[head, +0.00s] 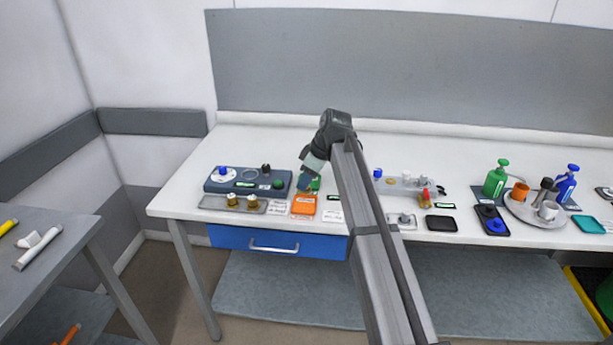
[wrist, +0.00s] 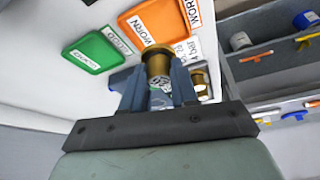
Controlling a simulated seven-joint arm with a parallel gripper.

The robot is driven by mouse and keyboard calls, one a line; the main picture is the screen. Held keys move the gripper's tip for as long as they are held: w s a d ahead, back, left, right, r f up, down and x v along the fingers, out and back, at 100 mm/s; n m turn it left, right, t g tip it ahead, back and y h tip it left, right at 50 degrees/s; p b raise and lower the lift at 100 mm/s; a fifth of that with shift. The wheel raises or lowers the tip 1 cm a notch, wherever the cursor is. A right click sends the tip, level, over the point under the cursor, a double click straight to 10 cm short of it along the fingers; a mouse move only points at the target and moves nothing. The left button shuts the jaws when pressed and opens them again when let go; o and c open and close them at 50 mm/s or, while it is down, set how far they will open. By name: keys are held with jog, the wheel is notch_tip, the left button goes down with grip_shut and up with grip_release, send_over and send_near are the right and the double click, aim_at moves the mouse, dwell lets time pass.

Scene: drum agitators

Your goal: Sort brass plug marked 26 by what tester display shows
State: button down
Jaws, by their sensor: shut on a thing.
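My gripper (head: 307,178) is shut on a brass plug (wrist: 157,62), which stands out between the fingers in the wrist view. No number can be read on it. In the head view the gripper hangs over the orange tray (head: 303,205) and hides part of the green tray (head: 315,184). The orange tray, marked WORN (wrist: 155,20), and the green tray (wrist: 95,52) lie beyond the fingers in the wrist view. The dark blue tester (head: 222,187) stands left of the gripper; its small display (head: 245,184) is too small to read.
A grey rack (head: 212,202) in front of the tester holds brass plugs (head: 232,199). White cards lie by the orange tray. Right of my arm are a grey fixture, a black tray (head: 441,224), bottles (head: 496,180) and a round tray with cups. A blue drawer (head: 230,238) is below.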

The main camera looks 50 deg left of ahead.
aim_at(309, 187)
jog(key=shift+f, duration=2.3)
jog(key=shift+f, duration=0.45)
dwell(0.4)
jog(key=c, duration=0.8)
grip_release()
jog(key=shift+o, duration=0.5)
jog(key=shift+o, duration=1.1)
jog(key=shift+r, duration=0.4)
jog(key=shift+r, duration=0.9)
